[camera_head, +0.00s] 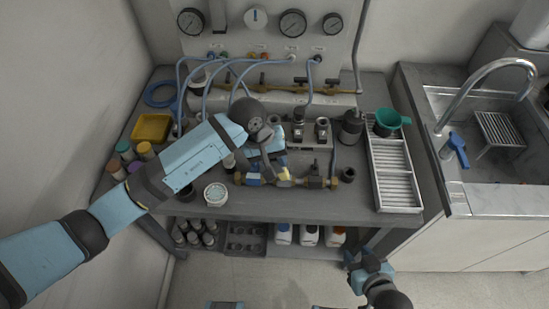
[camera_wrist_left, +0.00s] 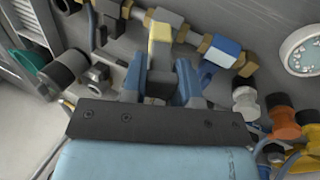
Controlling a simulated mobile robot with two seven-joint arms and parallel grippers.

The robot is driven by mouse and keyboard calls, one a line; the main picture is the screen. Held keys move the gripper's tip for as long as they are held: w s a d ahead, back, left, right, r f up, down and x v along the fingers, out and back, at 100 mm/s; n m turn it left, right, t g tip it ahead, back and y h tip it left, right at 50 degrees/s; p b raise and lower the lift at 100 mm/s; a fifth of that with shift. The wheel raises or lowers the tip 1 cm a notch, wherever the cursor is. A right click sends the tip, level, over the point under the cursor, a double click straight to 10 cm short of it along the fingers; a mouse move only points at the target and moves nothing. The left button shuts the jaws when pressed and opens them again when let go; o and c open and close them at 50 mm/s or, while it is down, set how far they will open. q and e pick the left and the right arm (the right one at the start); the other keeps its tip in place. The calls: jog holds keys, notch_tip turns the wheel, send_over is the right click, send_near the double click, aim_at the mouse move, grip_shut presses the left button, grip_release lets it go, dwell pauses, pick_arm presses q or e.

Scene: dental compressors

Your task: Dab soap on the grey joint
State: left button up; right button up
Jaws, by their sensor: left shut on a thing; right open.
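A brass pipe assembly (camera_head: 300,182) lies along the front of the bench. It carries a blue joint (camera_wrist_left: 222,50) and a grey joint (camera_wrist_left: 170,17), with brass nuts between. My left gripper (camera_head: 275,165) is over the pipe, shut on a small yellow piece with a pale tip (camera_wrist_left: 160,42). In the left wrist view the tip overlaps the pipe just by the grey joint; I cannot tell whether it touches. A round white dish with pale green contents (camera_head: 215,194) sits left of the pipe, also in the wrist view (camera_wrist_left: 302,50). My right gripper (camera_head: 362,268) is open and empty, before the bench.
A yellow tray (camera_head: 152,128) and several capped jars stand at the left. Blue hoses and gauges are behind. Bottles stand on the lower shelf.

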pick_arm(q)
jog(key=shift+f+b, duration=0.15)
jog(key=shift+b, duration=0.15)
dwell(1.2)
jog(key=shift+r+p, duration=0.9)
jog(key=shift+r, duration=2.7)
